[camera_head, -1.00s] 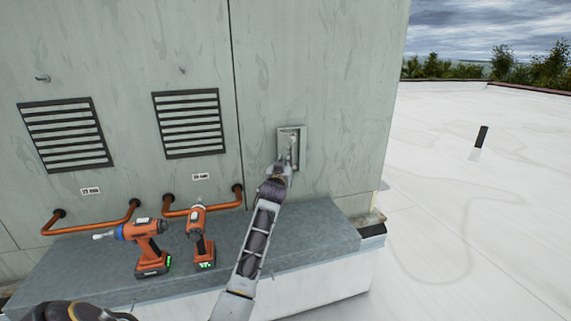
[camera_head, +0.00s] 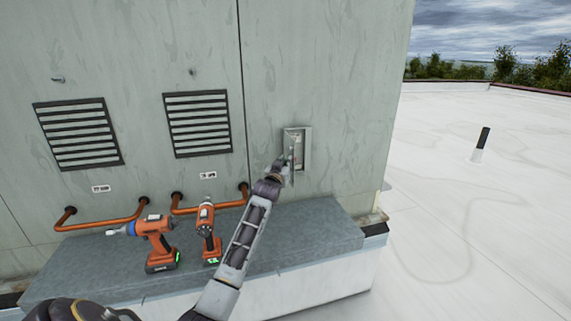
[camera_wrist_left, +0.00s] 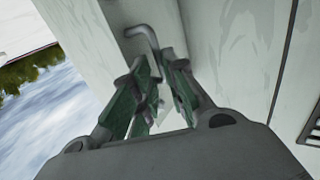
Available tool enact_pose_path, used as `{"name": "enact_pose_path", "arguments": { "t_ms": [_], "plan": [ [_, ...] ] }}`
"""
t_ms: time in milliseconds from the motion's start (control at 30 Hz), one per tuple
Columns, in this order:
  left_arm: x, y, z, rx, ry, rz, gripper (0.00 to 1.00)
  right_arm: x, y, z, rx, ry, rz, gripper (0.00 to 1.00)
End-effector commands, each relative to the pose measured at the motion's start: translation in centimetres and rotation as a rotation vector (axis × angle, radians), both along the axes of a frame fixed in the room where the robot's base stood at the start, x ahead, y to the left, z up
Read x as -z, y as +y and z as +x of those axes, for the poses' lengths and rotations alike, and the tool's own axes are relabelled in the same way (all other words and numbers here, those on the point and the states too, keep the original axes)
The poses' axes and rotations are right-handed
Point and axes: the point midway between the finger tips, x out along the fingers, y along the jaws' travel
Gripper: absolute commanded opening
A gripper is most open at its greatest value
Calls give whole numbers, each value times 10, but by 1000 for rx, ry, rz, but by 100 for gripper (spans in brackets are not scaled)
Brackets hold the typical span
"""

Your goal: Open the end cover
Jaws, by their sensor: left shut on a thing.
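The end cover (camera_head: 330,90) is the pale green-grey panel right of the dark vertical seam, flush with the housing as far as I can tell. A recessed grey latch box (camera_head: 307,150) is set in it. My left gripper (camera_head: 287,165) is at the front of this box. In the left wrist view, a bent grey metal handle (camera_wrist_left: 143,35) rises beyond the fingers. My left gripper (camera_wrist_left: 157,75) is shut on this handle, its green-padded fingers on either side. The fingers hide its lower part. My right gripper is not in view.
Two orange cordless tools (camera_head: 158,242) (camera_head: 206,232) stand on the grey ledge (camera_head: 315,240) below the housing. Copper pipes (camera_head: 105,222) and louvred vents (camera_head: 198,123) are on the left. The white roof (camera_head: 460,210) at the right is open, with one short black-topped post (camera_head: 481,143).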

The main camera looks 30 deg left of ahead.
Motion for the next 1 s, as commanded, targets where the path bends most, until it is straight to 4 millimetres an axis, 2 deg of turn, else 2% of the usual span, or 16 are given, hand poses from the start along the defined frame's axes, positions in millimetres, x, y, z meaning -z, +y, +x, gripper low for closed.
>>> {"name": "enact_pose_path", "arguments": {
  "t_ms": [33,67,100,200,267,400,1000],
  "plan": [
    [-18,16,-3,-23,-26,10,0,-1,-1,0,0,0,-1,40],
    [-18,16,-3,-23,-26,10,0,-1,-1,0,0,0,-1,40],
    [-18,16,-3,-23,-26,10,18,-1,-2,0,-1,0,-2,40],
    [-18,16,-3,-23,-26,10,29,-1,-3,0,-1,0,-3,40],
    [-18,16,-3,-23,-26,10,29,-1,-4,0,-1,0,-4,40],
    [-17,16,-3,-23,-26,9,35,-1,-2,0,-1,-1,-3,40],
    [-17,16,-3,-23,-26,9,30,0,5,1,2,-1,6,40]
  ]
}}
